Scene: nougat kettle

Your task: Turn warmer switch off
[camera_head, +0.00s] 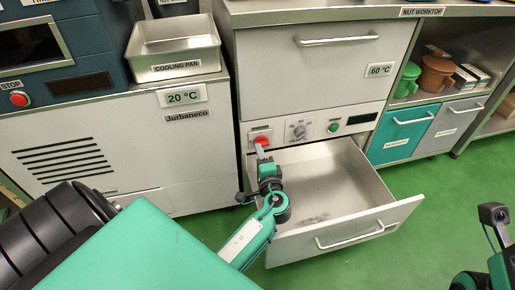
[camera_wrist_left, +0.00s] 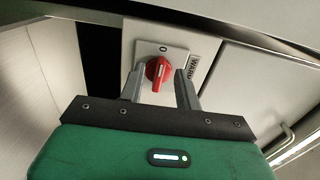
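The warmer switch is a red rotary knob (camera_wrist_left: 158,69) on a pale square plate (camera_wrist_left: 176,52) marked "0" at its top. A partly hidden label beside it starts with "WARM". In the head view the red knob (camera_head: 261,140) is at the left end of the control strip. My left gripper (camera_wrist_left: 159,80) is open, one finger on each side of the knob. Whether the fingers touch it cannot be told. In the head view my left gripper (camera_head: 263,157) is just below the switch. A part of my right arm shows at the lower right; its fingers are not clear.
A wide drawer (camera_head: 325,187) stands open below the control strip, under my left wrist. A grey dial (camera_head: 299,131) and green button (camera_head: 333,127) are right of the switch. A cooling pan (camera_head: 175,70) sits on the left cabinet. Green floor (camera_head: 440,185) is free to the right.

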